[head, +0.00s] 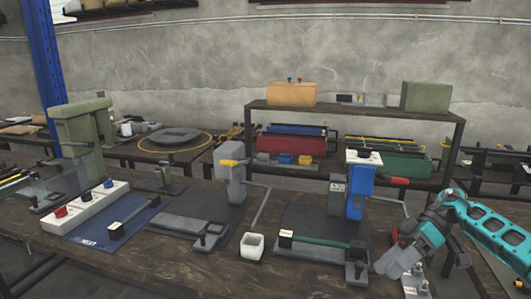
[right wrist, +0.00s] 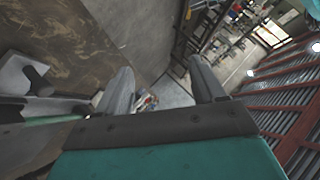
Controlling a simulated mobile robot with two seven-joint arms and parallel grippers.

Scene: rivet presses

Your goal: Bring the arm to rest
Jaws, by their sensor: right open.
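My right gripper (head: 392,262) is at the right front of the workbench (head: 200,272), low beside the blue press (head: 354,190). In the right wrist view its two grey fingers stand apart with nothing between them; the gripper (right wrist: 163,85) is open. The wooden bench top (right wrist: 85,40) shows at the left of that view, with floor beyond the fingers. In the head view the teal right arm comes in from the right. My left gripper is not in view.
A grey press (head: 232,180) and a green press (head: 80,135) stand further left. A bar with a dark green rod (head: 320,240) lies close left of my right gripper.

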